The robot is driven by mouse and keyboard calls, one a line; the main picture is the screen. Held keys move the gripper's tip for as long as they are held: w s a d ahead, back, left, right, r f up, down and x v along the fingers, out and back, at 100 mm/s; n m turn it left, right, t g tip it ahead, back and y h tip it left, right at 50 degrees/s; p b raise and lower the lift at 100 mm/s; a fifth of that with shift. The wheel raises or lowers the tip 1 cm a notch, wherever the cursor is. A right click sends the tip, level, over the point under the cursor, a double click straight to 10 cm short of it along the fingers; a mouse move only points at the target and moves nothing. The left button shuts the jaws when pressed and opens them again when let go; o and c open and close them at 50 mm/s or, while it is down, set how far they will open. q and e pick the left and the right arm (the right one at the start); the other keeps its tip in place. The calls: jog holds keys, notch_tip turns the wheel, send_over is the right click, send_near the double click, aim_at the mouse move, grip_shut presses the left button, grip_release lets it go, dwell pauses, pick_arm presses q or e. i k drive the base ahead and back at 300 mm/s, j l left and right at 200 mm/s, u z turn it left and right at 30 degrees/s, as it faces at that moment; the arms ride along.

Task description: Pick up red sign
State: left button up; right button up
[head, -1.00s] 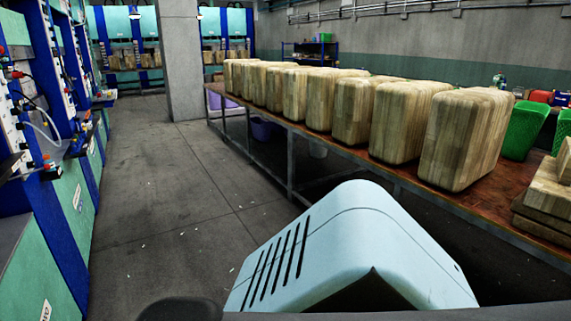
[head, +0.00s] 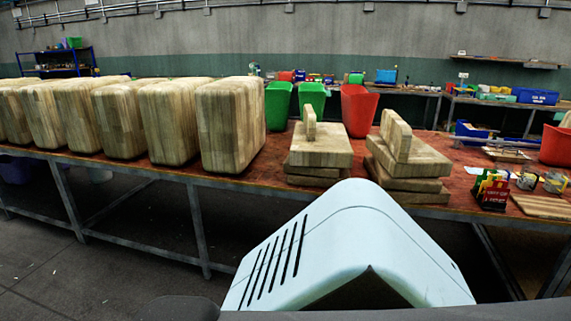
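No separate red sign can be made out for certain. A small dark red piece with pale lettering (head: 490,196) stands on the right part of the long table, among yellow and green pieces. It is too small to tell whether it is a sign. Neither of my grippers is in view; only my pale blue body shell shows at the bottom.
The long red-brown table (head: 271,168) runs across the view. Tall wooden blocks (head: 231,122) stand on its left. Stacked boards (head: 320,150), green bins (head: 278,105), a red bin (head: 357,108) and metal cans (head: 527,178) stand further right. Floor in front is clear at left.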

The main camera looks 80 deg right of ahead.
aim_at(494, 194)
jog(key=z, duration=4)
jog(key=i+l+z, duration=0.2)
jog(key=i+z, duration=0.2)
jog(key=i, duration=0.4)
jog(key=i+j+z, duration=0.1)
jog(key=i+z, duration=0.35)
jog(key=i, duration=0.35)
jog(key=i+z, duration=0.35)
jog(key=i, duration=0.95)
jog(key=i+l+u, duration=0.2)
jog(key=i+u, duration=0.2)
jog(key=i+l+u, duration=0.4)
jog(key=i+j, duration=0.05)
